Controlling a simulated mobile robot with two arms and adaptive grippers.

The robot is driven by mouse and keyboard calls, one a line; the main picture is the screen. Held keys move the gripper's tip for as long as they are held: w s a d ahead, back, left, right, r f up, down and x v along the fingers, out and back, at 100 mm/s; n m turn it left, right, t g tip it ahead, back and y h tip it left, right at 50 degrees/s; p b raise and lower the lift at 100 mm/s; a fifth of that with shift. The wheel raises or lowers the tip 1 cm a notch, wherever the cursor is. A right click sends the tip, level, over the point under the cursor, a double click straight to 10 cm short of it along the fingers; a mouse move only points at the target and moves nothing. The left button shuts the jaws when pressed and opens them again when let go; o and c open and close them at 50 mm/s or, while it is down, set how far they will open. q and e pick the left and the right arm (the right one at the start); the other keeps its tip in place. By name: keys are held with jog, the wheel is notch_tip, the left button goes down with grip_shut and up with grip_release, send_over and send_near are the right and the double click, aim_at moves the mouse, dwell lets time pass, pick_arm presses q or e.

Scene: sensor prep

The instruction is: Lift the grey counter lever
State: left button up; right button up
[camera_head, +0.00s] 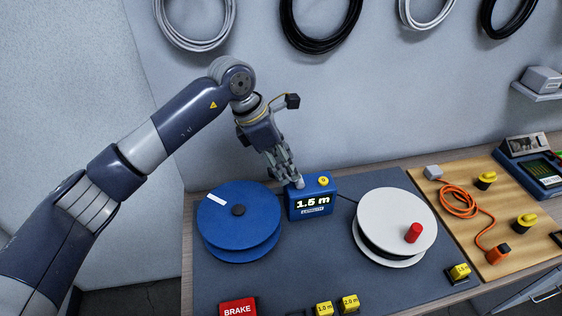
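The blue counter (313,207) stands on the dark mat between two reels and its display reads 1.5 m. A small light grey piece (300,184), which looks like the grey lever, shows at the counter's top left. My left gripper (291,176) points down at it from above, with its fingertips at or very near it. The fingers look close together, but I cannot tell whether they grip the lever. Part of the lever is hidden by the fingers. My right gripper is not in view.
A blue reel (225,215) stands left of the counter, and a white reel (385,215) with a red knob stands right. A red BRAKE block (238,307) and yellow length markers (324,308) are at the front. A wooden board (505,240) holds an orange cable.

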pick_arm(q)
jog(key=shift+a, duration=0.2)
jog(key=shift+a+r, duration=0.15)
jog(key=shift+a, duration=0.1)
jog(key=v, duration=1.1)
jog(key=shift+d+r, duration=0.25)
jog(key=shift+r, duration=0.1)
jog(key=shift+s, duration=0.1)
